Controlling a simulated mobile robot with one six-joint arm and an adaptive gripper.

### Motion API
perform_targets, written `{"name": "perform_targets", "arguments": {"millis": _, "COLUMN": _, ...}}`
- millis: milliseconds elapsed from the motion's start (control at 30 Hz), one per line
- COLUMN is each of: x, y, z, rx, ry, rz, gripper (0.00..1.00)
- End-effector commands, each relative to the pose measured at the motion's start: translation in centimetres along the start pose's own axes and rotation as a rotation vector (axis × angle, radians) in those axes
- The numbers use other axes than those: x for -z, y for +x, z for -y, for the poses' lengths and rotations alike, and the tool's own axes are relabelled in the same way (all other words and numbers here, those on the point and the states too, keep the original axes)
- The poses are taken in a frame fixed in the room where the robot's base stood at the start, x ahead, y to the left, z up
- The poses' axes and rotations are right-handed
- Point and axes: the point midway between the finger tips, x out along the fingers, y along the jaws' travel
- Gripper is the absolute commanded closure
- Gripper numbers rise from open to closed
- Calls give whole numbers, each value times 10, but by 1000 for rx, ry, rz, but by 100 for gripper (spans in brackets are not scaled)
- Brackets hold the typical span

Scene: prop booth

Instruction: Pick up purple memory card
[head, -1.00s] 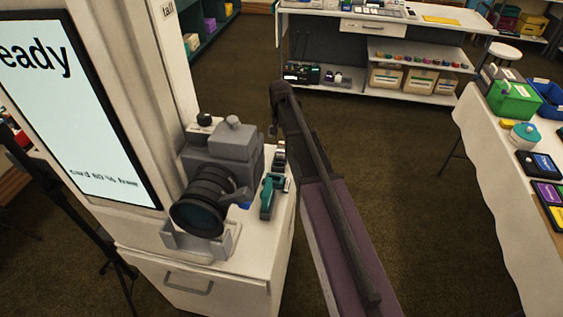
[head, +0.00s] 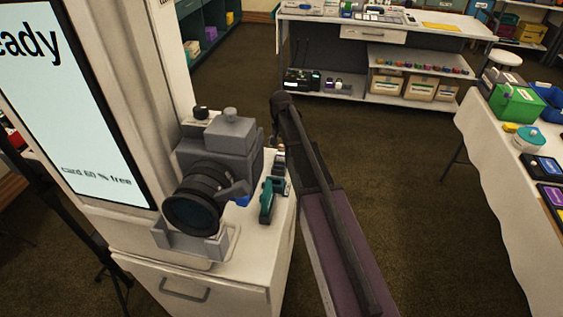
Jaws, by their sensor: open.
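I cannot make out a purple memory card for certain. A purple-faced item (head: 551,196) lies at the right edge on the white-covered table, partly cut off; I cannot tell what it is. A grey camera (head: 212,165) with a big dark lens stands in a cradle on the white cabinet (head: 230,262). A teal item (head: 267,201) and small dark and white items (head: 280,165) lie to its right. My dark arm rises from the bottom centre and bends beside the cabinet's right edge. I cannot make out my gripper's fingers.
A screen (head: 75,120) reading "card 60 % free" stands at left. The white-covered table (head: 490,165) at right carries a green bin (head: 516,104) and a blue bin (head: 549,100). A counter (head: 340,26) with shelved boxes stands at the back. The brown floor between is clear.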

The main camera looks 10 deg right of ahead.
Motion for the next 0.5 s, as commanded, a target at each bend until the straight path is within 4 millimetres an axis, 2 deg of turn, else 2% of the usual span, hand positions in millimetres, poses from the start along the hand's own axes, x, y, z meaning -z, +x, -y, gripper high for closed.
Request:
{"name": "perform_targets", "arguments": {"millis": 167, "x": 1, "y": 6, "z": 0, "rx": 0, "ry": 0, "rz": 0, "gripper": 6}}
{"name": "perform_targets", "arguments": {"millis": 500, "x": 4, "y": 32, "z": 0, "rx": 0, "ry": 1, "rz": 0, "gripper": 6}}
